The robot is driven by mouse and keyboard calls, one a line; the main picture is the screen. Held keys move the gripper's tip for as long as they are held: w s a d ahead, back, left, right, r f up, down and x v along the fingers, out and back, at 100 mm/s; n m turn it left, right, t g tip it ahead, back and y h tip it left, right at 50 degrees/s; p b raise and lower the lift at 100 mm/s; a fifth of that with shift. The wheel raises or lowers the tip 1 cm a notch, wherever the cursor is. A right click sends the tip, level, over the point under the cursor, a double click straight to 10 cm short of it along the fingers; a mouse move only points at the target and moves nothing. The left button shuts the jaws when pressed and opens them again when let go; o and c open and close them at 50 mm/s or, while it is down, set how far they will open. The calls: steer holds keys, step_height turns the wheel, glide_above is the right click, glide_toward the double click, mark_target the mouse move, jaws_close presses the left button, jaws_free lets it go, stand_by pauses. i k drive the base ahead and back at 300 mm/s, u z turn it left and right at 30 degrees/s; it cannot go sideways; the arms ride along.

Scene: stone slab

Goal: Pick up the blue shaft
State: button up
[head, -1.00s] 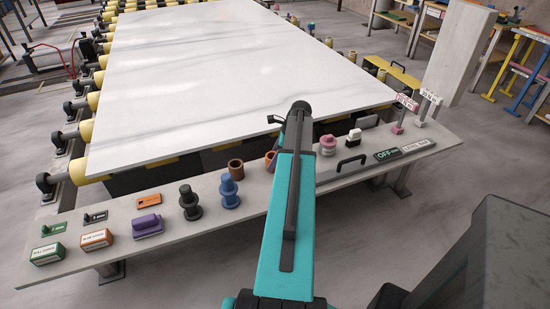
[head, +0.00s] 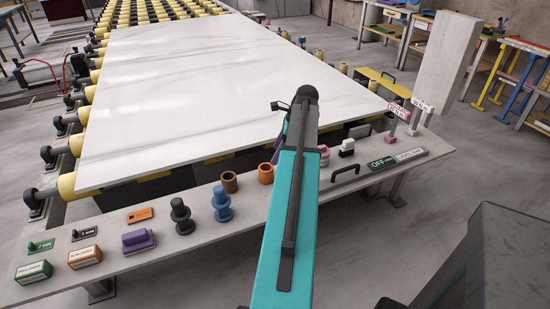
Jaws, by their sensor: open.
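The blue shaft (head: 221,204) stands upright on the grey bench, with wide flanges around its lower part. It is left of my teal arm and apart from it in the picture. A similar dark grey shaft (head: 181,217) stands just left of it. My arm rises from the bottom centre to a dark joint, and the part beyond that joint is hidden behind the arm. I cannot see my gripper's fingers.
The long narrow bench (head: 60,255) also carries a purple block (head: 138,240), brown (head: 229,182) and orange (head: 266,173) rings, small boxes and a black handle (head: 346,175). A large white slab (head: 210,95) on yellow rollers lies behind. A pale pillar (head: 448,80) stands at right.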

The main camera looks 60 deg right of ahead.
mark_target(221, 202)
steer(key=k, duration=1)
